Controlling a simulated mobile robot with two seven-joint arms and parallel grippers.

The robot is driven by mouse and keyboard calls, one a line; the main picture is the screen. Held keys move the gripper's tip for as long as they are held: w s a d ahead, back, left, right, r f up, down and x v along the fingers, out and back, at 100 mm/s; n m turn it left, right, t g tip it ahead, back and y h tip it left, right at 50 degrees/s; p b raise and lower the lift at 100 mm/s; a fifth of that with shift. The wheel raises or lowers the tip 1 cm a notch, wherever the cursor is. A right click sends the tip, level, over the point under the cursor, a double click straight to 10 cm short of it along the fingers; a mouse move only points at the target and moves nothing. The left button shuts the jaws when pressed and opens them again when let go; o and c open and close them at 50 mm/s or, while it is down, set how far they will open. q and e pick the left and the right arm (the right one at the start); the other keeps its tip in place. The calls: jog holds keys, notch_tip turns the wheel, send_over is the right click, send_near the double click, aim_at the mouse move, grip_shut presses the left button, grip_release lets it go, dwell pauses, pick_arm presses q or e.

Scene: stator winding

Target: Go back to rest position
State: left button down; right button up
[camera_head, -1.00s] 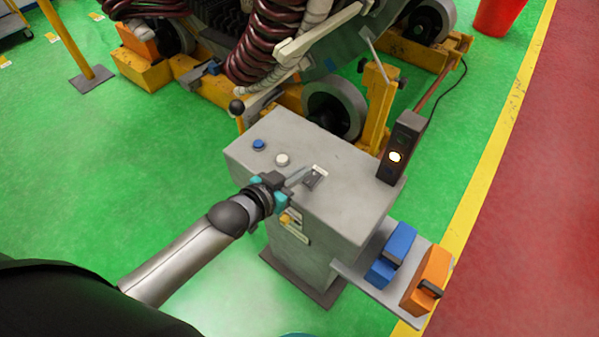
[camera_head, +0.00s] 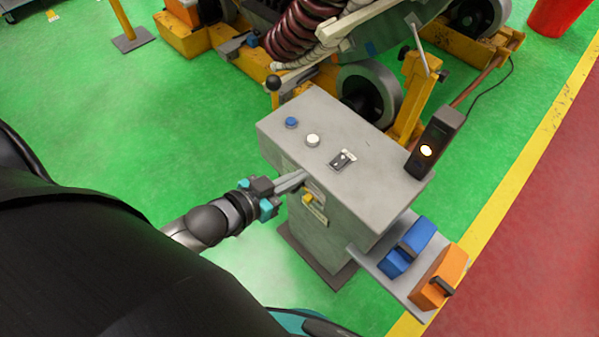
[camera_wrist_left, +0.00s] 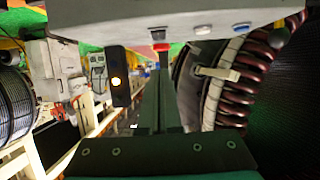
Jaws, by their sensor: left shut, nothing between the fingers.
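My left gripper (camera_head: 291,182) is shut and empty in the head view, close beside the left side of the grey control box (camera_head: 370,178). I cannot tell whether the fingers touch the box. The box top carries a blue button (camera_head: 291,122), a white button (camera_head: 312,140) and a small black switch (camera_head: 342,160). My right gripper is not in view.
A black post with a lit lamp (camera_head: 435,143) stands at the box's right corner. A side shelf (camera_head: 392,288) holds a blue block (camera_head: 408,247) and an orange block (camera_head: 439,277). The stator machine (camera_head: 300,35) stands behind. Green floor (camera_head: 110,110) is free at the left.

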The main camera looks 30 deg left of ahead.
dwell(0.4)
pick_arm(q)
jog(key=s+a+f+n+g+y+b, duration=0.1)
jog(key=s+a+f+g+b, duration=0.15)
jog(key=f, duration=0.65)
jog(key=s+a+f+g+y+b, duration=0.1)
jog(key=s+f, duration=0.2)
jog(key=f, duration=0.5)
jog(key=s+a+f+n+g+y+b, duration=0.1)
jog(key=s+a+f+y, duration=0.15)
jog(key=f, duration=0.65)
jog(key=s+d+f+g+b, duration=0.2)
jog(key=s+f+g, duration=0.1)
jog(key=s+f, duration=0.6)
jog(key=s+d+f+g+b, duration=0.2)
jog(key=s+f+g, duration=0.2)
jog(key=s+f, duration=0.4)
jog(key=s, duration=0.4)
jog(key=shift+s+f, duration=0.15)
jog(key=shift+f, duration=0.25)
